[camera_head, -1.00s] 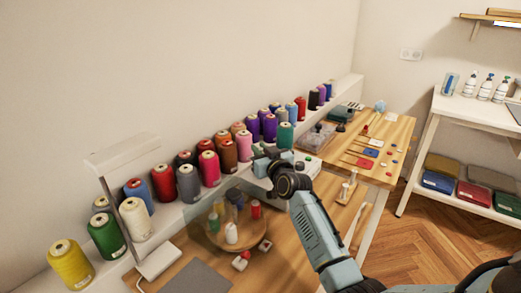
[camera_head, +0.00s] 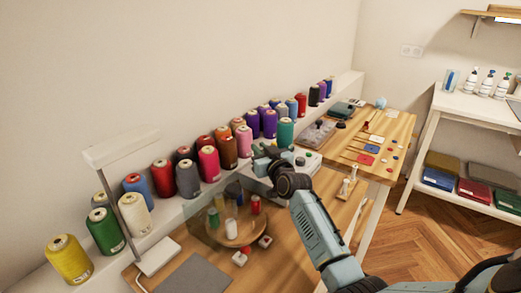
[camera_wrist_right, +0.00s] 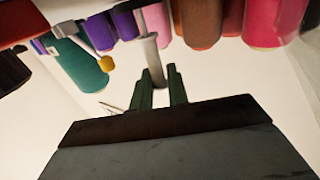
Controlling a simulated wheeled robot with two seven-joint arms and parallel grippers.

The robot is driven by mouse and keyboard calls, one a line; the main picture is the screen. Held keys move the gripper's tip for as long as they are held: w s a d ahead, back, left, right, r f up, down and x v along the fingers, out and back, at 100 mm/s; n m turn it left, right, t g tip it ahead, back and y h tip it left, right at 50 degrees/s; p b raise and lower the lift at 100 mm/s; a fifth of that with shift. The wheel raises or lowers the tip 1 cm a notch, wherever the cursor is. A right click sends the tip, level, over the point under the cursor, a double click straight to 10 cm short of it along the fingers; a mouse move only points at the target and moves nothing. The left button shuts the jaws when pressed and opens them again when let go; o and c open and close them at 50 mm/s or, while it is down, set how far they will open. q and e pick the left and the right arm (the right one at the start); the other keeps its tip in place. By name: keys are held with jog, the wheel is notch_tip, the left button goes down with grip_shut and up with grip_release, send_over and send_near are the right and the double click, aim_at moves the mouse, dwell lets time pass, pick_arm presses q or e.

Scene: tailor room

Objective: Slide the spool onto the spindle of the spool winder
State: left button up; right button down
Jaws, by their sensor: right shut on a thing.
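My right gripper (camera_head: 264,160) is at the white spool winder (camera_head: 306,168) on the wooden table in the head view, and its wrist covers part of the machine. In the right wrist view its dark green fingers (camera_wrist_right: 160,92) are closed around the lower end of a slim grey cylinder (camera_wrist_right: 152,62), which looks like the spool. A thin metal rod, apparently the spindle (camera_wrist_right: 139,18), lines up with the cylinder's far end. I cannot tell whether the spool is around the rod or only against it. My left gripper is out of view.
Large thread cones, such as a teal one (camera_head: 285,132), line the ledge behind the winder. A round wooden stand (camera_head: 231,241) with small spools under a clear cover is left of my right arm. A lamp (camera_head: 130,220) stands further left. Small tools lie at the table's far end.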

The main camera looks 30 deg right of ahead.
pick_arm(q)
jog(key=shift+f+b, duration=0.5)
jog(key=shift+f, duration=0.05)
pick_arm(e)
jog(key=shift+d+f, duration=0.1)
jog(key=shift+f, duration=0.85)
jog(key=c, duration=1.3)
grip_release()
jog(key=shift+s+f, duration=0.1)
jog(key=shift+f, duration=0.1)
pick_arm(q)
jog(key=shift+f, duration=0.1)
pick_arm(e)
jog(key=shift+a, duration=0.2)
jog(key=shift+s+a+f, duration=0.1)
jog(key=shift+s, duration=0.15)
jog(key=s, duration=0.2)
jog(key=s+p, duration=0.2)
jog(key=s, duration=0.1)
jog(key=shift+s+a+r, duration=0.2)
jog(key=shift+s+a, duration=0.1)
pick_arm(q)
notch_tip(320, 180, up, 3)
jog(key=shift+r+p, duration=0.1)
jog(key=shift+p, duration=0.4)
pick_arm(e)
jog(key=s, duration=0.7)
jog(key=shift+a+r, duration=0.25)
jog(key=shift+r, duration=0.1)
